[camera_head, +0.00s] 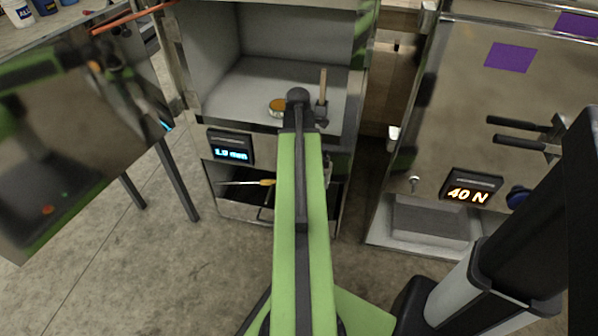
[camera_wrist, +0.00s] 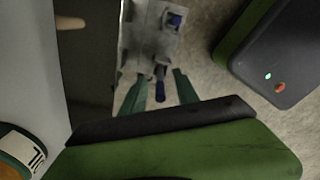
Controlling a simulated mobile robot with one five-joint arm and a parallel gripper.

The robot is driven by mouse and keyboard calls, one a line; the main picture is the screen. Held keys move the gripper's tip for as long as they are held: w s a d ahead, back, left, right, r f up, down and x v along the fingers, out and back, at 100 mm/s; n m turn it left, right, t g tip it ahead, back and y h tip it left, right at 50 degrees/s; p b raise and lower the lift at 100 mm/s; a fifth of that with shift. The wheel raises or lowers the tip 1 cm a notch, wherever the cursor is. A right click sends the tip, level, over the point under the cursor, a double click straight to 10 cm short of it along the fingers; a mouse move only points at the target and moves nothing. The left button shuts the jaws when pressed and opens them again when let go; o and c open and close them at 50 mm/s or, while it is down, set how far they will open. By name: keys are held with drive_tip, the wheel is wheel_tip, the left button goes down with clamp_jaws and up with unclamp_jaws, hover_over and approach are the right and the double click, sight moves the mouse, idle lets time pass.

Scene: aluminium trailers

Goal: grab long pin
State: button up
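My gripper (camera_wrist: 160,90) shows in the wrist view as two teal fingers spread apart, pointing at a metal plate. A thin dark-blue piece (camera_wrist: 160,88) lies between the fingers with visible gaps on both sides, and I cannot tell whether it is the long pin. A second blue piece (camera_wrist: 174,20) sits on the metal plate (camera_wrist: 142,38) farther up. In the head view my arm reaches toward the open cabinet, and its end hides the gripper's fingers. No long pin can be made out for certain in either view.
The cabinet (camera_head: 245,85) holds a round tin (camera_head: 278,108) and a wooden-handled hammer (camera_head: 323,85). A yellow-handled tool (camera_head: 266,182) lies in the lower opening. A metal panel (camera_head: 470,95) with two black rods and a "40 N" display (camera_head: 470,187) stands right. Open concrete floor (camera_head: 150,265) lies left.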

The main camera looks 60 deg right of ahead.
wheel_tip(320, 180, down, 2)
drive_tip(key=shift+b, duration=0.3)
drive_tip(key=shift+r, duration=0.2)
drive_tip(key=shift+c, duration=0.4)
clamp_jaws()
wheel_tip(320, 180, up, 4)
drive_tip(key=p, duration=0.4)
drive_tip(key=shift+r+p, duration=0.2)
drive_tip(key=shift+p, duration=0.2)
drive_tip(key=s+r+p, duration=0.6)
drive_tip(key=s, duration=0.5)
drive_tip(key=shift+s+d+r+p, duration=0.3)
drive_tip(key=shift+s+d, duration=0.05)
drive_tip(key=shift+d, duration=0.05)
